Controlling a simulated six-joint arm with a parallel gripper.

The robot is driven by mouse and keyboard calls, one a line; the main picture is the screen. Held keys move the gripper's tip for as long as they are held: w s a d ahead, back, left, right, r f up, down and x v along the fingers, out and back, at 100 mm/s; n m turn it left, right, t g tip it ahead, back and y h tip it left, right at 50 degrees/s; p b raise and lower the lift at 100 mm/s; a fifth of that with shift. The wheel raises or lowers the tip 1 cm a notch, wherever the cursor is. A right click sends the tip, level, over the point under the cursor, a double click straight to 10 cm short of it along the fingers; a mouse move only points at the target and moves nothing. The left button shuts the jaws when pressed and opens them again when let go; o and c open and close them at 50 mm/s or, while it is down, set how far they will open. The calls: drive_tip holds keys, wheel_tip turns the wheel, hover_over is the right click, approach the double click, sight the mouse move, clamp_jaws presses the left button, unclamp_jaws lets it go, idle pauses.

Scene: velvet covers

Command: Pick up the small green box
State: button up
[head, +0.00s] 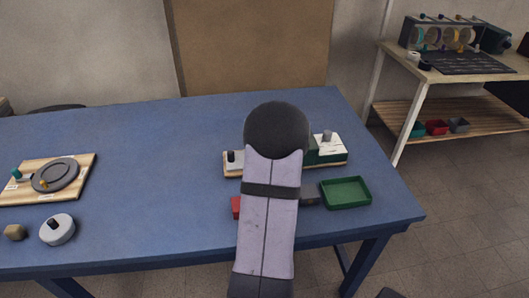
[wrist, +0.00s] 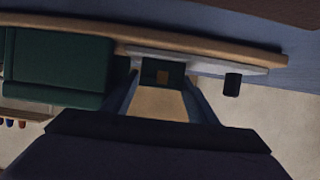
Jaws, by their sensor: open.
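In the wrist view my gripper (wrist: 161,80) is open, with a finger on either side of a small dark green box (wrist: 148,73). The box has a brownish square on its face and sits by the fingertips against a pale plate. I cannot tell whether the fingers touch it. A larger green block (wrist: 58,68) is left of the fingers. In the head view my arm hides the gripper and the small box.
A black knob (wrist: 232,85) stands right of the fingers. On the blue table (head: 150,150) are a green tray (head: 345,193), a partly hidden red block (head: 236,206), a wooden board with a grey disc (head: 55,175) and a white round thing (head: 57,230). The table's middle left is clear.

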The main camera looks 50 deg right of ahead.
drive_tip(key=shift+w+d, duration=0.1)
drive_tip(key=c, duration=0.8)
wheel_tip(320, 180, up, 10)
drive_tip(key=shift+p, duration=0.6)
